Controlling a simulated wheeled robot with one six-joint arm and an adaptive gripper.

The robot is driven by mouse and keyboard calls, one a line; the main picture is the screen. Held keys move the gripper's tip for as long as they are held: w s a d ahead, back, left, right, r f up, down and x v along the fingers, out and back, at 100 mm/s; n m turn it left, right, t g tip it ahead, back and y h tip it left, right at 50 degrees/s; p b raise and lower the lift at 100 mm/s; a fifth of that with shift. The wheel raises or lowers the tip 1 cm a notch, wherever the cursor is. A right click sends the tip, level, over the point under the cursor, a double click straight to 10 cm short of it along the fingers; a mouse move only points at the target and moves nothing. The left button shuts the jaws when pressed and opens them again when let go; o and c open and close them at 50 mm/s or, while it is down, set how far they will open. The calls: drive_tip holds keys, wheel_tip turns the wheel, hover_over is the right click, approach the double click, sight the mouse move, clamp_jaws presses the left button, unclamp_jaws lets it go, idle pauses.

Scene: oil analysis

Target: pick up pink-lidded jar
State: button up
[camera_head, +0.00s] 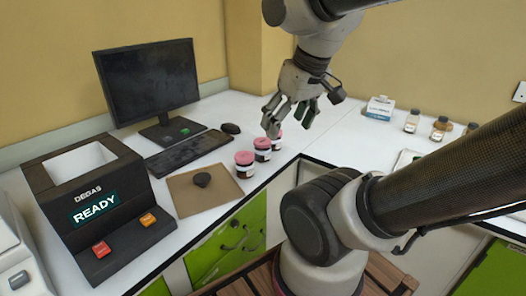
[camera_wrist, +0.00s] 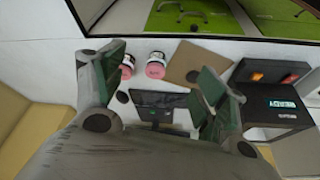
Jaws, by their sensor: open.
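In the wrist view, my gripper (camera_wrist: 160,62) frames two of the jars, one jar (camera_wrist: 156,66) between the fingers and another jar (camera_wrist: 127,64) close beside the left finger. A third jar is not visible there.
A DEGAS machine (camera_head: 98,195), a keyboard (camera_head: 188,152) and a monitor (camera_head: 150,82) stand further left. Small bottles (camera_head: 412,121) and a white box (camera_head: 380,107) stand at the back right.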

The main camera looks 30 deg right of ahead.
drive_tip(key=m+g, duration=0.4)
drive_tip(key=m, duration=1)
hover_over(263, 141)
wheel_tip(263, 141, down, 13)
drive_tip(key=shift+w+a+r, duration=0.15)
drive_tip(key=shift+w+m, duration=0.2)
drive_tip(key=shift+m, duration=0.7)
drive_tip(key=shift+f, duration=0.25)
drive_tip(key=f, duration=0.7)
drive_tip(key=shift+s+f, duration=0.1)
drive_tip(key=shift+s, duration=0.15)
drive_tip(key=c, duration=1.2)
